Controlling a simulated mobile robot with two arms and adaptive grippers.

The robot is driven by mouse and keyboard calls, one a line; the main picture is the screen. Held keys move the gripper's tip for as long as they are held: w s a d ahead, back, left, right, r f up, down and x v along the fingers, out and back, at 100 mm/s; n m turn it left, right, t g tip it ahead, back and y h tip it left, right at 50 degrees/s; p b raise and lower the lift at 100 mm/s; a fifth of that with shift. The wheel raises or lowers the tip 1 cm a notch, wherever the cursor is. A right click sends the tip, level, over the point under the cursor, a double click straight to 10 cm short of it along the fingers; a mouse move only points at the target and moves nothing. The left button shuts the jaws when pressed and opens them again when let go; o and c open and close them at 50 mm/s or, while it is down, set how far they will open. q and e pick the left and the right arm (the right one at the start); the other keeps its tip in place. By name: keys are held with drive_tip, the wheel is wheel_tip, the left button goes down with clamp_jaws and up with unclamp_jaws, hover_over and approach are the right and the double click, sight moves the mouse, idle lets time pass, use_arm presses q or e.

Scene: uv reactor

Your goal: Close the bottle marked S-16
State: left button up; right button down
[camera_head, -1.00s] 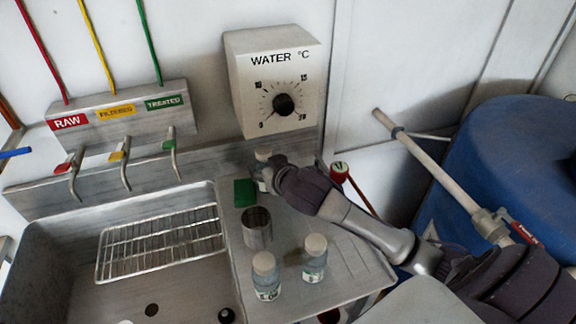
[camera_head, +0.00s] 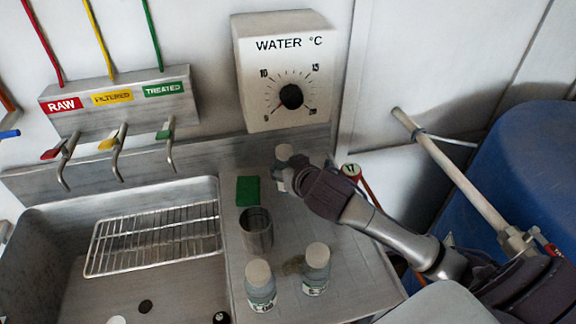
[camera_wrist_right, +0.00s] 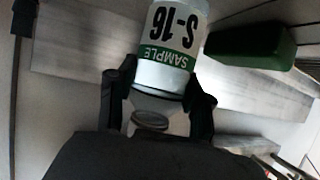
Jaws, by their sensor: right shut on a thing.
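The bottle marked S-16 (camera_wrist_right: 175,30) fills the top middle of the right wrist view, its label upside down in the picture. A pale round disc (camera_wrist_right: 150,119) shows beyond its shoulder; I cannot tell if it is a seated cap. My right gripper (camera_wrist_right: 163,97) is shut around the upper part of the bottle. In the head view the right gripper (camera_head: 293,183) is beside the green block, near the wall. My left gripper is not in view.
A green block (camera_head: 248,190) and a metal cup (camera_head: 256,234) stand left of the gripper. Two pale-capped bottles (camera_head: 260,286) (camera_head: 316,268) stand at the front of the steel counter (camera_head: 352,282). The sink rack (camera_head: 155,240) lies left. A water dial box (camera_head: 288,75) hangs behind.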

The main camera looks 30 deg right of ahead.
drive_tip(key=shift+s+a+r, duration=0.1)
drive_tip(key=shift+s+a, duration=0.05)
drive_tip(key=shift+a, duration=0.3)
drive_tip(key=c, duration=0.9)
unclamp_jaws()
drive_tip(key=shift+d, duration=0.1)
drive_tip(key=shift+o, duration=1.3)
drive_tip(key=shift+d+f, duration=0.1)
drive_tip(key=shift+f, duration=0.1)
drive_tip(key=shift+o, duration=0.9)
drive_tip(key=shift+r, duration=0.25)
drive_tip(key=shift+s+r, duration=0.1)
drive_tip(key=shift+s, duration=0.15)
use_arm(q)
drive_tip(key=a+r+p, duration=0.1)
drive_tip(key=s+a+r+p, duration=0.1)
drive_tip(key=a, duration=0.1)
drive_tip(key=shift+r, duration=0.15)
use_arm(e)
drive_tip(key=v, duration=1.1)
drive_tip(key=shift+s, duration=0.15)
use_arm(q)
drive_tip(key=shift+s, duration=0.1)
use_arm(e)
drive_tip(key=shift+r, duration=0.1)
